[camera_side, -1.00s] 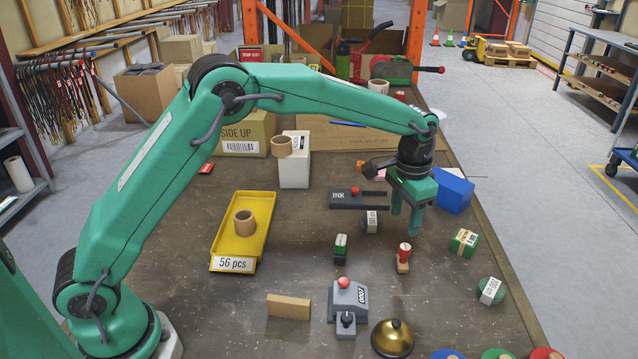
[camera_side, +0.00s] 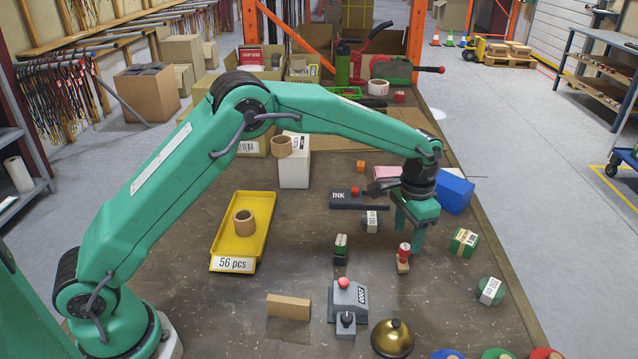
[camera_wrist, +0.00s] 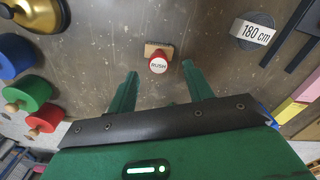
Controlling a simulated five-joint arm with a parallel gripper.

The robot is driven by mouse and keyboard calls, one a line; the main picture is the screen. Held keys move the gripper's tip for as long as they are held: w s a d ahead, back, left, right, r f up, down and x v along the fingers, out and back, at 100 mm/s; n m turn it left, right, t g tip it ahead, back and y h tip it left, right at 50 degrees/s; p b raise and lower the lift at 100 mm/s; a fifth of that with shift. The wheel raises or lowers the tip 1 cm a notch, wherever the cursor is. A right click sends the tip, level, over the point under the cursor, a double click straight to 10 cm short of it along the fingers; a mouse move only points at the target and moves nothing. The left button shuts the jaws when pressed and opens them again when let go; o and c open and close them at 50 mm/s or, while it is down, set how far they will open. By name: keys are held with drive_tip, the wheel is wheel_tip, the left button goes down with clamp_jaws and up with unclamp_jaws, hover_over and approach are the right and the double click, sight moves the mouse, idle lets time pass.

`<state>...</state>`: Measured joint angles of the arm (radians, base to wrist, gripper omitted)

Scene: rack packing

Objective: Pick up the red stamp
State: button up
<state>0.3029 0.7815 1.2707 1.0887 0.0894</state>
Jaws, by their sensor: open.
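The red stamp (camera_side: 404,256) stands upright on the table, with a red top on a wooden base. In the wrist view the red stamp (camera_wrist: 158,62) shows its round "RUSH" label, with part of the wooden base beside it. My gripper (camera_side: 410,238) is open and empty, close above and around the stamp's far side in the side view. In the wrist view my gripper (camera_wrist: 160,72) has one finger on each side of the stamp's line, with the stamp just beyond the gap. I cannot tell whether a finger touches it.
A green stamp (camera_side: 341,249) stands to the left. A green-and-tan box (camera_side: 464,243) is to the right. A grey block (camera_side: 371,222), an ink pad (camera_side: 345,199) and a blue box (camera_side: 454,194) lie behind.

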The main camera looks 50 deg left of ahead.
sight(405, 246)
drive_tip(key=shift+f, duration=2.55)
drive_tip(key=c, duration=1.1)
